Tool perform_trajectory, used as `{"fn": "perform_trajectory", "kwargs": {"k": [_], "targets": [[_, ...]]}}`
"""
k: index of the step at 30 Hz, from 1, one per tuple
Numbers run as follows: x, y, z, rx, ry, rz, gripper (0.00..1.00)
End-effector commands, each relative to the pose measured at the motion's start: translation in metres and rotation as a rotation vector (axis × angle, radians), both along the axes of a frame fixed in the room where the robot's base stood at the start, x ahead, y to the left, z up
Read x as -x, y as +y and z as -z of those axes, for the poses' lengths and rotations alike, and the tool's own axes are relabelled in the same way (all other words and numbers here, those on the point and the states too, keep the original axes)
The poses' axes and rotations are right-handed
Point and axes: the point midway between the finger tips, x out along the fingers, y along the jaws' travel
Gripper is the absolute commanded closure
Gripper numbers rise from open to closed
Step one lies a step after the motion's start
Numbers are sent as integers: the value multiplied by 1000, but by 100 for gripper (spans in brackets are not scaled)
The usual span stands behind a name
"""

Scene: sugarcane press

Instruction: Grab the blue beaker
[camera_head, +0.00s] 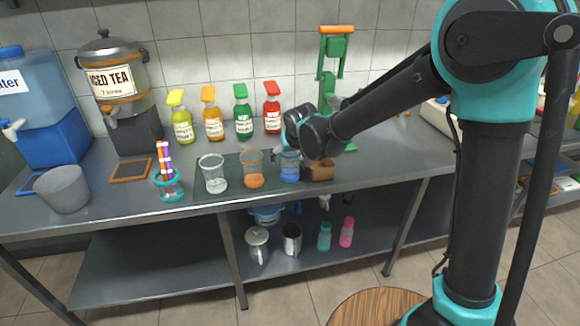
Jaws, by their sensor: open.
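The blue beaker (290,168) stands upright on a dark mat (232,163) on the metal counter, at the right end of a row of beakers. An orange-tinted beaker (252,170) stands to its left, and a clear beaker (213,173) farther left. My gripper (281,147) is at the end of my arm, close above and beside the top of the blue beaker. It is open and small in view, with its fingers partly hidden by the wrist. The wrist covers part of the beaker's rim. I cannot tell whether the fingers touch it.
A brown wooden box (320,171) stands close to the right of the blue beaker. Several syrup bottles (213,114) line the back wall. A green press (331,75) stands behind my wrist. A teal cup of coloured sticks (168,183) and a grey bucket (64,188) are on the left.

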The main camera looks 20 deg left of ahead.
Motion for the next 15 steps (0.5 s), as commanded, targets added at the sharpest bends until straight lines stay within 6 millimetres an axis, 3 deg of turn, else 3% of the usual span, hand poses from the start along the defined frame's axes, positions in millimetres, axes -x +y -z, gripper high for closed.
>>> {"fn": "perform_trajectory", "kwargs": {"k": [8,15], "targets": [[-1,0,2,0,0,0,15],[-1,0,2,0,0,0,45]]}}
